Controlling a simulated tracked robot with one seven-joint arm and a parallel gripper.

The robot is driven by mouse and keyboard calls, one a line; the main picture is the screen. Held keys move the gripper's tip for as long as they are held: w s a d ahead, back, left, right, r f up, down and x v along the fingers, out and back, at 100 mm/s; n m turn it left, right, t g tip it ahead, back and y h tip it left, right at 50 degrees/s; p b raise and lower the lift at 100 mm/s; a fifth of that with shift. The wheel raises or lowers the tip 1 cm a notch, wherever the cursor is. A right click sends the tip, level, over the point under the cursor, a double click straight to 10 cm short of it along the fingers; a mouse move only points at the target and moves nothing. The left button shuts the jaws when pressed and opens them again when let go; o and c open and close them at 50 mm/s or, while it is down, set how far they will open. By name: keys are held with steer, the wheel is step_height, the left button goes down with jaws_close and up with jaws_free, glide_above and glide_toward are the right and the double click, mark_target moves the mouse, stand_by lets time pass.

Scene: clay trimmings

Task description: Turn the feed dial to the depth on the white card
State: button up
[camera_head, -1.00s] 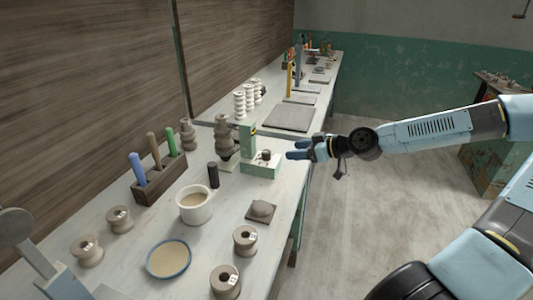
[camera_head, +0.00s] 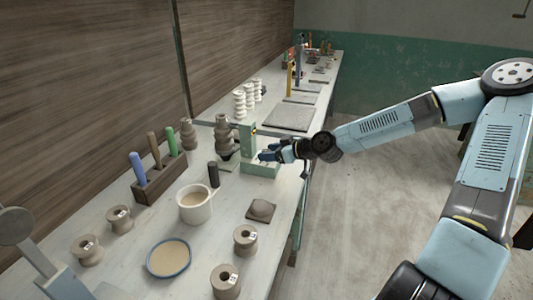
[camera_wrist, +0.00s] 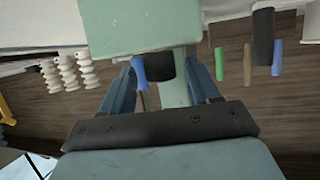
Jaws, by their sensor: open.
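The green machine (camera_head: 260,170) stands on the bench, with a green upright (camera_head: 247,139) behind its low base. In the wrist view its pale green body (camera_wrist: 140,25) fills the top middle. A dark round knob (camera_wrist: 162,68), which looks like the feed dial, sticks out from it between my fingers. My gripper (camera_head: 268,153) is open at the machine's base, one finger on each side of the knob; I cannot tell whether either touches it. In the head view my gripper hides the knob. No white card can be made out, and no dial marks are readable.
A grey stacked clay piece (camera_head: 226,140) stands left of the machine, with a dark cylinder (camera_head: 214,175) in front. Open floor lies right of the bench.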

steer(key=shift+w+a+f, duration=0.25)
steer(key=shift+w+a, duration=0.05)
steer(key=shift+a, duration=0.3)
steer(key=shift+c, duration=0.4)
steer(key=c, duration=0.9)
